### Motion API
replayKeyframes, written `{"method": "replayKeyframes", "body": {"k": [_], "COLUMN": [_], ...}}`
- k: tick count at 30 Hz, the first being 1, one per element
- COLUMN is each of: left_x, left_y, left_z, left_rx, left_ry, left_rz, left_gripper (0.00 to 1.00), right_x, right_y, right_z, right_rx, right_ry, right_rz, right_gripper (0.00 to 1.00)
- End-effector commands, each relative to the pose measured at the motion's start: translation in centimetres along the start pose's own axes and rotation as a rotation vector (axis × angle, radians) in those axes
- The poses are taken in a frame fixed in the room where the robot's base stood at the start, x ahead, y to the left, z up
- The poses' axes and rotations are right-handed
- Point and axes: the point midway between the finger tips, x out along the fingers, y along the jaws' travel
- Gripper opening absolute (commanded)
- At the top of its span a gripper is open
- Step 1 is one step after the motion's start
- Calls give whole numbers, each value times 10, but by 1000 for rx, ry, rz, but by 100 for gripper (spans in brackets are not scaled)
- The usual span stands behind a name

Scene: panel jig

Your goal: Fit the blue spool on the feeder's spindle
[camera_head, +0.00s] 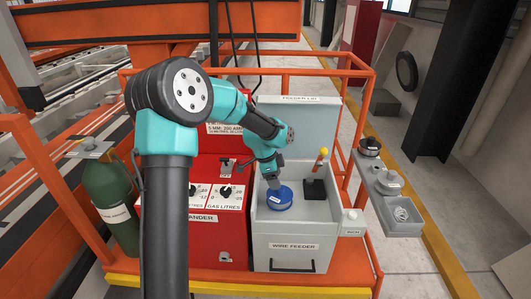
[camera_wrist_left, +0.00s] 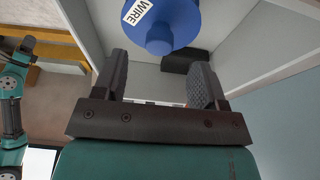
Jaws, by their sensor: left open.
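The blue spool (camera_head: 279,203) is inside the open wire feeder (camera_head: 288,240), at the left of its compartment. In the left wrist view the spool (camera_wrist_left: 182,30) shows a white label reading WIRE and a rounded hub. My left gripper (camera_head: 275,184) is at the spool in the head view. In the left wrist view the left gripper (camera_wrist_left: 158,80) has its two fingers wide apart with nothing between them, and the spool is beyond the fingertips. The spindle is not visible; I cannot tell whether the spool is on it. My right gripper is not in view.
The feeder lid (camera_head: 300,118) stands open behind. A red control unit (camera_head: 218,210) is at the left. Grey trays (camera_head: 405,228) hang at the right. Orange rails surround the cart.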

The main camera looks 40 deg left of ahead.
Motion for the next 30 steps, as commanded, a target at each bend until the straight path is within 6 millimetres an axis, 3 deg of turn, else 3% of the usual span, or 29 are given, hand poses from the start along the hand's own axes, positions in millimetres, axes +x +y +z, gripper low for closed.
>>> {"method": "replayKeyframes", "body": {"k": [16, 21, 30], "left_x": [-104, -118, -120], "left_y": [0, 0, 0], "left_z": [0, 0, 0], "left_rx": [1, 1, 1], "left_ry": [1, 0, 0], "left_rz": [-3, -1, 0], "left_gripper": [66, 66, 66], "right_x": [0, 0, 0], "right_y": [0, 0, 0], "right_z": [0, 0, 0], "right_rx": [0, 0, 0], "right_ry": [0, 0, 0], "right_rz": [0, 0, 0], "right_gripper": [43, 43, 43]}}
